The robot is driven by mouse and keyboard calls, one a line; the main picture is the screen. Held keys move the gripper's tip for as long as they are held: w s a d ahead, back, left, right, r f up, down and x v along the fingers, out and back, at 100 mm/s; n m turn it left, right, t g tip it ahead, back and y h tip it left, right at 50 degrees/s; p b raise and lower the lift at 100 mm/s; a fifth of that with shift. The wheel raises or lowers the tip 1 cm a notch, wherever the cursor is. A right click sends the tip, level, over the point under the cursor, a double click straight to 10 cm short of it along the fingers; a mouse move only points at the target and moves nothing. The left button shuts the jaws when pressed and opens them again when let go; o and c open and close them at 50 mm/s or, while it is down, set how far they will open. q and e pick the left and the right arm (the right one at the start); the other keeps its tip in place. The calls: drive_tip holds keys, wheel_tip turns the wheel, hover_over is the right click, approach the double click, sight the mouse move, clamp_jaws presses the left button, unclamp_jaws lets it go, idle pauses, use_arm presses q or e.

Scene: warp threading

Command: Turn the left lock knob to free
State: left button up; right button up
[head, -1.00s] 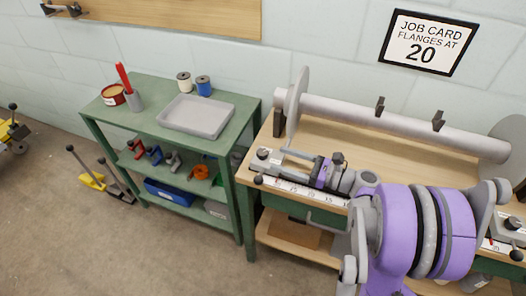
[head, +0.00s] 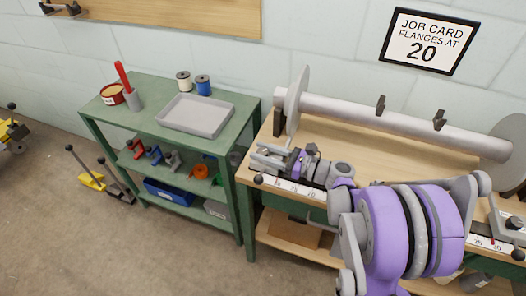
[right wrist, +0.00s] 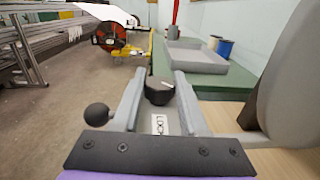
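The left lock knob (right wrist: 159,90) is black with a white mark on its top. In the right wrist view it sits on the grey left flange carriage, behind a small plate reading "LOCK" (right wrist: 159,124). My right gripper (right wrist: 160,85) reaches over the carriage with one grey finger on each side of the knob. The fingers stand apart, and a narrow gap seems to show beside the knob. In the head view my right gripper (head: 270,158) covers the carriage, so the knob is hidden there. My left gripper is not in view.
A ball-ended lever (right wrist: 98,115) stands left of my fingers. The left flange disc (head: 297,100) rises close by on the grey beam (head: 345,112). A scale (head: 292,188) runs along the bench front. A green shelf (head: 145,95) with a grey tray (head: 195,132) stands left.

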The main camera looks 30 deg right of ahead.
clamp_jaws()
drive_tip(key=shift+n+g+y, duration=0.4)
drive_tip(key=shift+y, duration=0.1)
drive_tip(key=n+g+y, duration=0.2)
drive_tip(key=shift+d+g+y+p, duration=0.1)
drive_tip(key=shift+g+y+p, duration=0.2)
drive_tip(key=shift+g, duration=0.1)
drive_tip(key=shift+n+g+y, duration=1.1)
drive_tip(key=shift+n+g, duration=0.5)
drive_tip(key=shift+g, duration=0.3)
drive_tip(key=o, duration=0.7)
unclamp_jaws()
